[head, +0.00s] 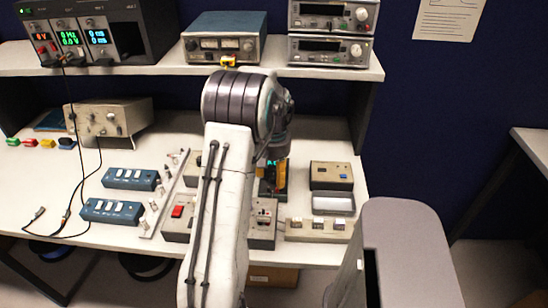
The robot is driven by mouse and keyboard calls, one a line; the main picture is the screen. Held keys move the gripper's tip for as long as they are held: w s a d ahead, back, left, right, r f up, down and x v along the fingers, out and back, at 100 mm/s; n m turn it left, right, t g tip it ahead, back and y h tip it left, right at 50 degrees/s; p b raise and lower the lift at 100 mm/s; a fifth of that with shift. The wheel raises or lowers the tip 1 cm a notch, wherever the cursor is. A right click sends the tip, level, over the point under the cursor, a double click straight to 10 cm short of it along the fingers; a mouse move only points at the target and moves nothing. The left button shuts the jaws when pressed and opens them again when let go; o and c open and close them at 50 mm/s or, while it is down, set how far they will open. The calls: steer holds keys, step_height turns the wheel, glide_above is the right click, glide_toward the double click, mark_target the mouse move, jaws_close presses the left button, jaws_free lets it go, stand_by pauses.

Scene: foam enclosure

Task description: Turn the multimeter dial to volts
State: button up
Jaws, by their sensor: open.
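The likely multimeter is a dark device with a yellow edge (282,178) and a small lit teal display, on the bench just right of my arm. My arm and wrist cover much of it, and its dial cannot be made out. My gripper (276,150) is at the end of the arm, over or close beside this device. It is open, but its fingertips are mostly hidden, and whether they touch the device cannot be told.
Blue switch boxes (112,210) and a metal strip with knobs (165,195) lie left of my arm. A beige box (331,176) and a switch block (318,228) stand right. Instruments fill the shelf (160,69) above. A grey cabinet (410,250) stands at the front right.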

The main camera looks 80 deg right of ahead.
mark_target(274, 176)
step_height(274, 176, up, 11)
stand_by(0.5)
stand_by(0.8)
